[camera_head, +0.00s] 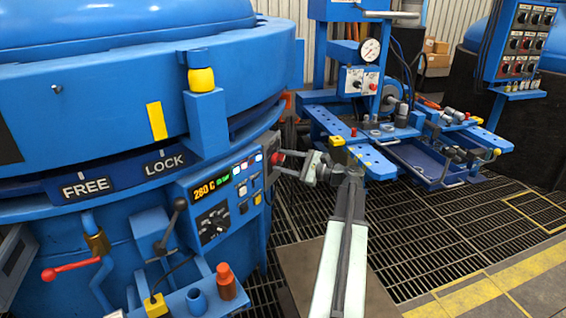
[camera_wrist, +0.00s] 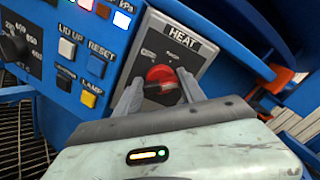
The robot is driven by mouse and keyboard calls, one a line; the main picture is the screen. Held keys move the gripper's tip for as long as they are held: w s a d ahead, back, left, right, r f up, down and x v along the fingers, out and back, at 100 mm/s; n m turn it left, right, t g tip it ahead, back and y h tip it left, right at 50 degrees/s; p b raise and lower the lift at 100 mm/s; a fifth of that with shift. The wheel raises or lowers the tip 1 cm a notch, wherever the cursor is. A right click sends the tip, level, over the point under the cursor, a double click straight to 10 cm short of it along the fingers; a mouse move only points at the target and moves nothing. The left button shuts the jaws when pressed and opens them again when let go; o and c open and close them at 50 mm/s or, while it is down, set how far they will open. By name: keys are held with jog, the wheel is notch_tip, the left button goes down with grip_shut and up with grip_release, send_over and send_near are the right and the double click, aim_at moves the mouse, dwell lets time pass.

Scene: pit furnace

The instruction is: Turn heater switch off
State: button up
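The heater switch is a round red knob (camera_wrist: 160,76) on a grey plate (camera_wrist: 181,48) labelled HEAT. In the head view the knob (camera_head: 278,159) sits at the right end of the blue furnace's control panel (camera_head: 225,200). My gripper (camera_wrist: 160,84) faces the plate with one finger on each side of the knob. The fingers are apart, and I cannot tell whether they touch the knob. In the head view my gripper (camera_head: 291,162) reaches in from the right. The knob's lower part and its pointer mark are partly hard to make out.
The panel display (camera_head: 212,188) reads about 280 C in yellow with green text beside it. RESET (camera_wrist: 93,68) and LAMP (camera_wrist: 88,98) buttons are left of the plate. A blue workbench (camera_head: 375,160) stands right of my arm. Grated floor (camera_head: 420,230) lies open between.

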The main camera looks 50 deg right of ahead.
jog(key=shift+w+a, duration=0.15)
jog(key=shift+a, duration=0.1)
jog(key=c, duration=0.3)
jog(key=shift+d, duration=0.2)
jog(key=shift+n, duration=0.3)
jog(key=n, duration=0.4)
jog(key=shift+s+a+f+n, duration=0.1)
jog(key=shift+s+n, duration=0.1)
jog(key=shift+n, duration=0.1)
jog(key=n, duration=0.4)
jog(key=shift+f+n, duration=0.15)
jog(key=shift+n, duration=0.15)
jog(key=shift+f+n+b, duration=0.15)
jog(key=shift+n+b, duration=0.1)
jog(key=shift+n, duration=2.25)
jog(key=shift+f+n+b, duration=0.1)
jog(key=shift+n+b, duration=0.15)
jog(key=shift+n, duration=2.25)
